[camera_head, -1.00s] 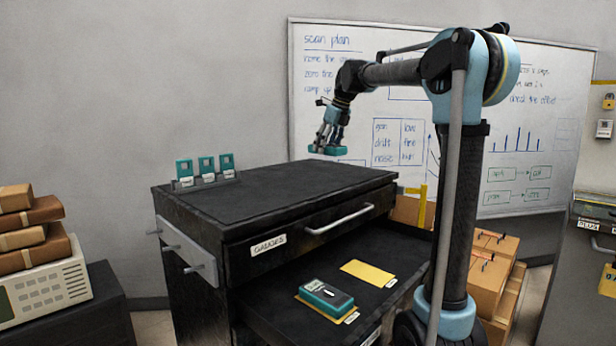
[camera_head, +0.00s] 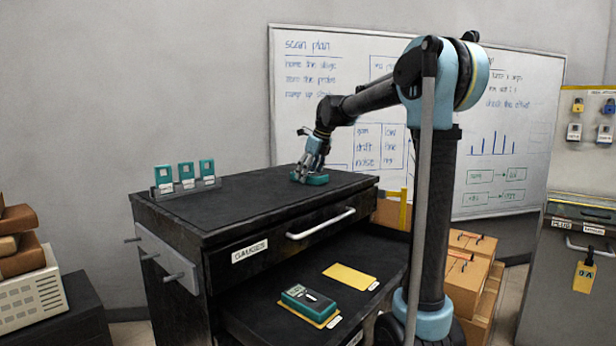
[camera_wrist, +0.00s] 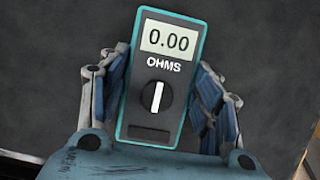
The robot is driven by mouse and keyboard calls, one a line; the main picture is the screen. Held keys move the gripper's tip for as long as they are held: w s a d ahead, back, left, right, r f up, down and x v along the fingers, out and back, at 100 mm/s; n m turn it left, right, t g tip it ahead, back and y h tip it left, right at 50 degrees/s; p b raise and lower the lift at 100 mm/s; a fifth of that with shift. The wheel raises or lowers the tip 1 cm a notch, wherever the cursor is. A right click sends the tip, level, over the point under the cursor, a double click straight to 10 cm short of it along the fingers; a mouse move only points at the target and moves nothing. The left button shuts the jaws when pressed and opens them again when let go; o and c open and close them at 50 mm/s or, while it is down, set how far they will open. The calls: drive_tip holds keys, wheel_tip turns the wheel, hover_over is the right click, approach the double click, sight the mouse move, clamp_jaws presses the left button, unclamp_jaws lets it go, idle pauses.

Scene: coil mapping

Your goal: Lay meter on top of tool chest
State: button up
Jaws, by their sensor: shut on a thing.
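The meter (camera_wrist: 158,75) is a teal and dark handheld unit with a display reading 0.00, the label OHMS and a dial. My gripper (camera_wrist: 160,95) is shut on its two sides in the wrist view. In the head view my gripper (camera_head: 311,170) holds the meter (camera_head: 313,180) at the far right part of the top of the black tool chest (camera_head: 245,205). The meter looks flat and at or very near the surface; I cannot tell whether it touches. A chest drawer labelled GAUGES is below the top.
The top's middle is clear.

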drive_tip(key=o, duration=1.3)
drive_tip(key=v, duration=1.2)
